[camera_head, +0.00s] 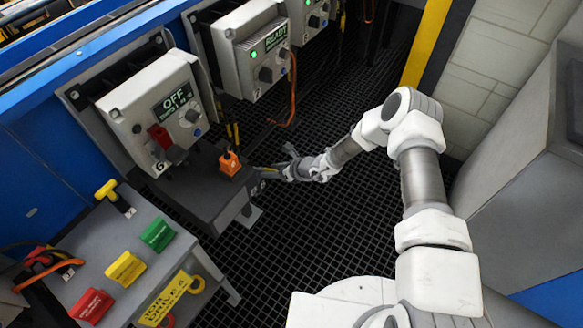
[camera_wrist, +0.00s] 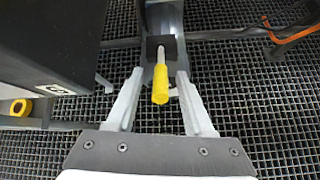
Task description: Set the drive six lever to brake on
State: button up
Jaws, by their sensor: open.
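The drive six lever (camera_wrist: 160,85) has a yellow grip on a pale shaft that rises from a dark bracket. In the wrist view it lies between the two fingers of my gripper (camera_wrist: 160,74). My gripper is open, with a gap on each side of the grip. I cannot tell how deep the lever sits between the fingers. In the head view my gripper (camera_head: 284,171) is low beside the dark drive housing (camera_head: 195,185), and the lever there is small and mostly hidden. The housing also shows in the wrist view (camera_wrist: 55,50), with a white mark on its side.
A grey control box (camera_head: 150,115) reading OFF stands above the housing, which bears an orange block (camera_head: 229,163). A grey bench (camera_head: 145,225) with red, yellow and green tags is at lower left. An orange cable (camera_wrist: 290,37) runs at upper right. Dark grating covers the floor.

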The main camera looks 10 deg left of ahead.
jog(key=p+v, duration=0.2)
jog(key=v, duration=1.3)
jog(key=shift+s+d+r, duration=0.15)
jog(key=shift+d, duration=0.1)
jog(key=shift+r, duration=0.1)
jog(key=s+d+r+n+g+h+p, duration=0.15)
jog(key=r+n, duration=0.55)
jog(key=r, duration=0.8)
jog(key=s+d+r+n+p, duration=0.25)
jog(key=r+n, duration=0.55)
jog(key=r, duration=0.8)
jog(key=s+d+r+n+t+h+p, duration=0.2)
jog(key=s+d+r+n+h, duration=0.6)
jog(key=s+d+r, duration=0.8)
notch_tip(320, 180, up, 3)
jog(key=s+n+t, duration=0.1)
jog(key=s, duration=0.1)
jog(key=shift+s+d+n+t, duration=0.25)
jog(key=shift+s+n+t, duration=0.05)
jog(key=shift+s+t, duration=0.05)
jog(key=shift+a+f, duration=0.15)
jog(key=shift+a, duration=0.05)
